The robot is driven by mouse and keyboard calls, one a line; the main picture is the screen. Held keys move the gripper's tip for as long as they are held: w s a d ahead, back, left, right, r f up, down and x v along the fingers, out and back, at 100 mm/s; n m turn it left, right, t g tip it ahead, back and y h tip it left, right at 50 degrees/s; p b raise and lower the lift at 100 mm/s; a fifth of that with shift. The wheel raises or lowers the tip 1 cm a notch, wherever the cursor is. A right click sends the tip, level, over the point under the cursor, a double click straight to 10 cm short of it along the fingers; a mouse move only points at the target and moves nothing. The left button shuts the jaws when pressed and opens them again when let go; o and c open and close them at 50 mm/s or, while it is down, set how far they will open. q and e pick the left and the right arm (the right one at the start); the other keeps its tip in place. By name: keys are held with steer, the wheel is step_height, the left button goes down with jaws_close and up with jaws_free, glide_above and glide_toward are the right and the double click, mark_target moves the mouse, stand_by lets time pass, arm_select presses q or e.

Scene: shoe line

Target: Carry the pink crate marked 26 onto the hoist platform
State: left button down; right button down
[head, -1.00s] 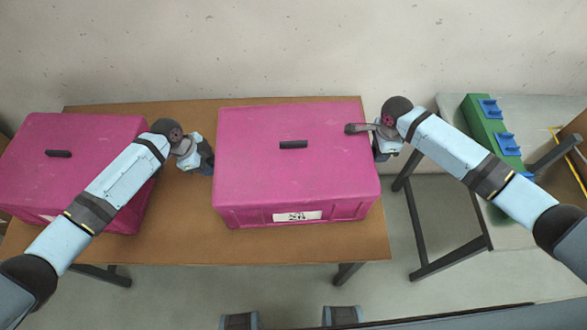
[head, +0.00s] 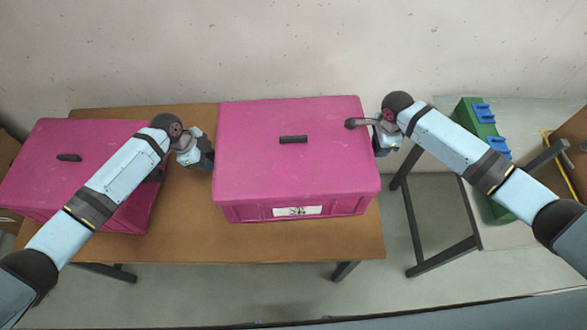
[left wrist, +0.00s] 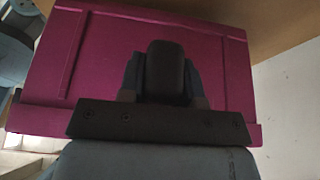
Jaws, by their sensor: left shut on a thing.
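A pink crate (head: 292,175) with a dark handle slot in its lid and a white front label (head: 297,211) is in the middle of the head view, over the brown table. The label's marking is too small to read surely. My left gripper (head: 207,158) is at the crate's left side, shut on it; the crate's side wall (left wrist: 100,65) fills much of the left wrist view. My right gripper (head: 381,150) is at the crate's right side; its fingers are hidden, so its grip cannot be told. The hoist platform cannot be made out.
A second pink crate (head: 60,170) stands on the brown table (head: 250,245) at left, partly behind my left arm. At right, a grey table (head: 505,235) bears a green rack (head: 477,112) with blue parts. A pale wall is close behind.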

stand_by(0.3)
arm_select(q)
steer(key=shift+r, duration=0.15)
arm_select(e)
steer(key=shift+r, duration=0.1)
